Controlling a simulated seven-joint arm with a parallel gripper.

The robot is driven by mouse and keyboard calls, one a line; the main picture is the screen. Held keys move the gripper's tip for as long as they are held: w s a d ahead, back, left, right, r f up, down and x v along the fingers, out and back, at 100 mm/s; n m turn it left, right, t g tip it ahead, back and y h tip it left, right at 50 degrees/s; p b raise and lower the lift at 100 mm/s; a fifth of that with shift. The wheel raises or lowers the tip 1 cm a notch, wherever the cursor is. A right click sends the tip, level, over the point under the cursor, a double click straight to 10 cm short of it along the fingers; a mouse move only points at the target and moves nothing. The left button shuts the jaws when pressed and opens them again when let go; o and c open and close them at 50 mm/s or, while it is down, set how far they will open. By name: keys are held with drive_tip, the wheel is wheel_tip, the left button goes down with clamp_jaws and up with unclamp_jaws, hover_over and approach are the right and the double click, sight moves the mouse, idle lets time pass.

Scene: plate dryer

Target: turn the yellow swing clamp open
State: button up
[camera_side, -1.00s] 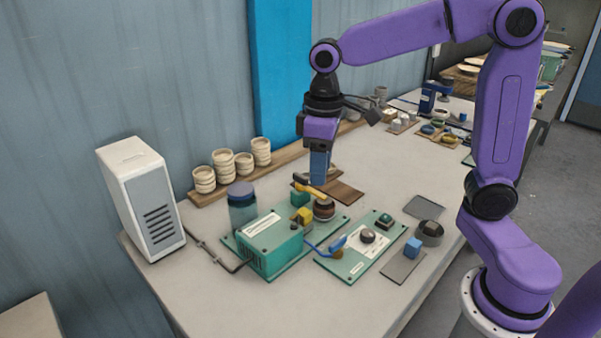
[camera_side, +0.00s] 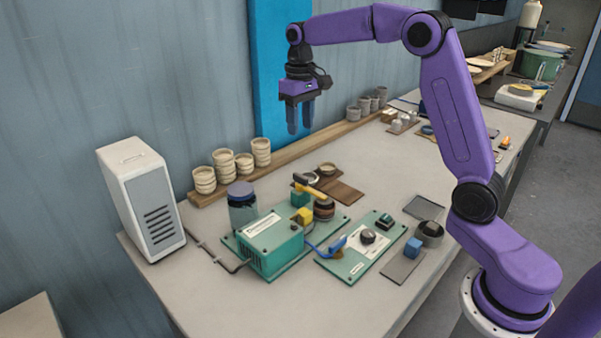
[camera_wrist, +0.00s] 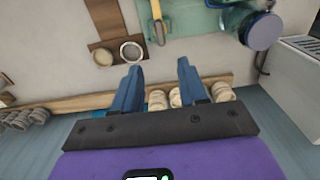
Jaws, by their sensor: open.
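The yellow swing clamp (camera_side: 311,189) is a bar on the green base plate (camera_side: 331,228), next to a dark round part (camera_side: 324,208). It runs from upper left to lower right in the side view. In the wrist view the yellow bar (camera_wrist: 158,20) shows at the top edge, partly cut off. My gripper (camera_side: 300,132) is open and empty, with blue fingers pointing down. It is raised well above the table, behind the clamp and near the wall. In the wrist view my gripper (camera_wrist: 160,68) has a clear gap between its fingers.
A green box (camera_side: 270,247) and a blue-lidded jar (camera_side: 242,205) stand beside the clamp. A brown board (camera_side: 343,192) with a round ring lies behind it. Stacked cups (camera_side: 223,165) line the wall shelf. A white vented unit (camera_side: 142,200) stands at left.

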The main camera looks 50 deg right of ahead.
sight(301, 175)
wheel_tip(301, 175, down, 15)
drive_tip(key=shift+r, duration=0.1)
idle(0.3)
drive_tip(key=shift+c, duration=0.3)
clamp_jaws()
